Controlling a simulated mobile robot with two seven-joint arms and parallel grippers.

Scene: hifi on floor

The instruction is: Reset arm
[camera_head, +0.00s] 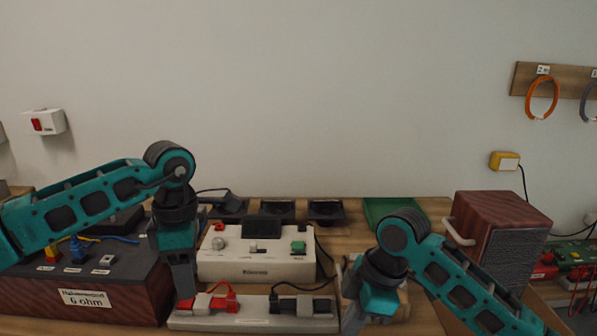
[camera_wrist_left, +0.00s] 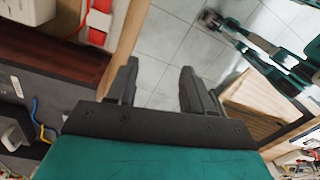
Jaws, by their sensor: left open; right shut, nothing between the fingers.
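My left gripper (camera_head: 184,280) hangs down in the head view, in front of the gap between the dark amplifier box and the white device. In the left wrist view its two fingers (camera_wrist_left: 158,85) are apart with nothing between them, above pale floor tiles. My right gripper (camera_head: 352,310) points down at the lower right of the middle in the head view, right of the power strip. Its fingertips are partly hidden, and I see nothing held in it. My right arm also shows at the top right of the left wrist view.
A dark box labelled 6 ohm (camera_head: 85,295) stands left. A white device (camera_head: 255,262) stands in the middle behind a power strip (camera_head: 252,323) with red and black plugs. A wooden speaker (camera_head: 500,225) stands right, and a green tray (camera_head: 385,208) lies behind.

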